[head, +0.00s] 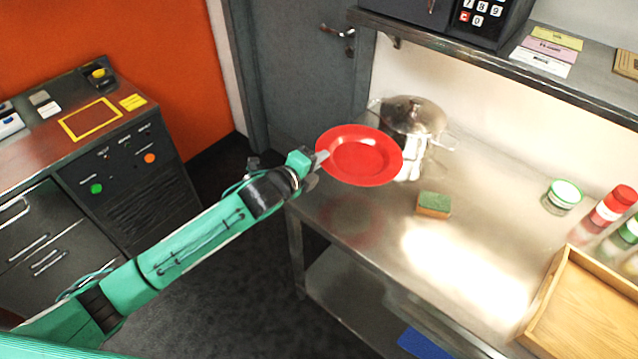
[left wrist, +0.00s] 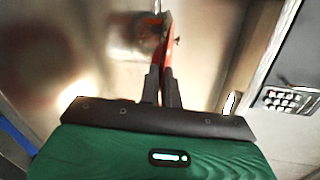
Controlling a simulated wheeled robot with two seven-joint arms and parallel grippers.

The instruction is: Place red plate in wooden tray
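The red plate (head: 362,156) is held above the left end of the steel counter, its face turned up toward the head camera. My left gripper (head: 320,160) is shut on the plate's left rim. In the left wrist view the plate (left wrist: 168,45) shows edge-on between the fingers (left wrist: 163,75). The plate's reflection shows on the counter below it. The wooden tray (head: 585,318) stands on the counter at the lower right, partly cut off by the picture's edge; the part of it that shows is empty. My right gripper is not in view.
A steel pot (head: 412,118) stands behind the plate. A green and orange sponge (head: 434,204) lies between plate and tray. A shelf (head: 480,55) overhangs the back.

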